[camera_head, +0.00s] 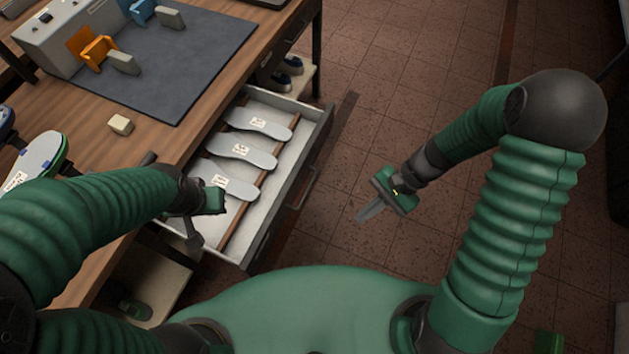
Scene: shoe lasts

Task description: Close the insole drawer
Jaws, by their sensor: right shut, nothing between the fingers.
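The insole drawer (313,127) is pulled out from under the wooden workbench. It holds several grey insoles (240,149) with white labels, and brown dividers run between them. Its front has a dark handle (303,189) facing the floor side. My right gripper (369,212) is shut and empty, over the floor to the right of the drawer front and apart from it. My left gripper (193,236) is by the near left end of the drawer; its fingers are partly hidden by its own wrist, so I cannot tell its opening.
Shoes (287,68) sit on a lower shelf.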

